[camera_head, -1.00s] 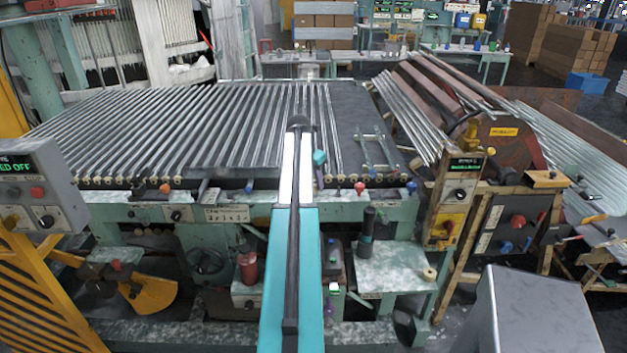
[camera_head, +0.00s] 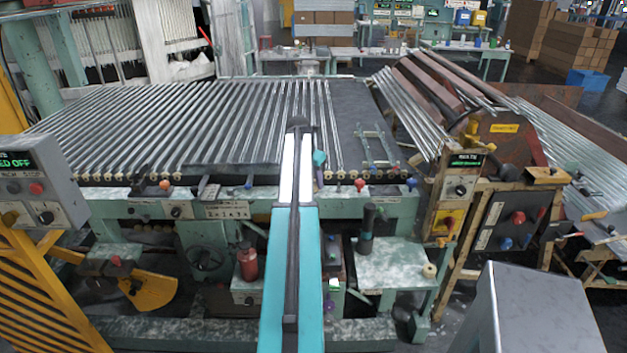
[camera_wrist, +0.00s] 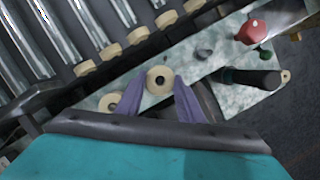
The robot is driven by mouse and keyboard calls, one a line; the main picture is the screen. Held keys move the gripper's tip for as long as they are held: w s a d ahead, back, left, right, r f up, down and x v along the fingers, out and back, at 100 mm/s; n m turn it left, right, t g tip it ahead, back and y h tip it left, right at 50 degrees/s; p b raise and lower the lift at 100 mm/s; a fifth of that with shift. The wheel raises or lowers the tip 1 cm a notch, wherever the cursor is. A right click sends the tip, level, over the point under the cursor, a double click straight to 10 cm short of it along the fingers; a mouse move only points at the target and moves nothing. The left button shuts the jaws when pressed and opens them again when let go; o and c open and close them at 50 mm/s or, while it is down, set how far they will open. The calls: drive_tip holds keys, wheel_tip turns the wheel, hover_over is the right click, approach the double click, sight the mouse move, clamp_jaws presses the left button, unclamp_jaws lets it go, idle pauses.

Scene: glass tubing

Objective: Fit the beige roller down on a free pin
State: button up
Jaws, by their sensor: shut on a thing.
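The beige roller (camera_wrist: 159,80) is a short ring with a dark hole, seen end-on in the wrist view. It sits between the purple fingertips of my gripper (camera_wrist: 158,88), which is shut on it. Its height above the pale speckled surface (camera_wrist: 225,60) behind it cannot be told. A second beige roller (camera_wrist: 109,102) shows by the left finger, partly covered. A grey stub (camera_wrist: 205,54) stands to the right of the held roller; whether it is a free pin is unclear.
A row of beige rollers (camera_wrist: 112,51) lines the ends of the glass tubes (camera_wrist: 92,22). A red knob (camera_wrist: 252,30) and a dark cylinder (camera_wrist: 255,77) stand at the right. In the head view, another beige roller (camera_head: 430,270) is at the low shelf's edge (camera_head: 400,262).

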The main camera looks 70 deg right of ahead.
drive_tip(key=shift+f, duration=0.4)
drive_tip(key=o, duration=1.1)
drive_tip(key=shift+o, duration=0.2)
drive_tip(key=shift+r, duration=0.15)
drive_tip(key=b+v, duration=0.3)
drive_tip(key=v, duration=1)
drive_tip(key=shift+a+r, duration=0.15)
drive_tip(key=shift+r, duration=0.1)
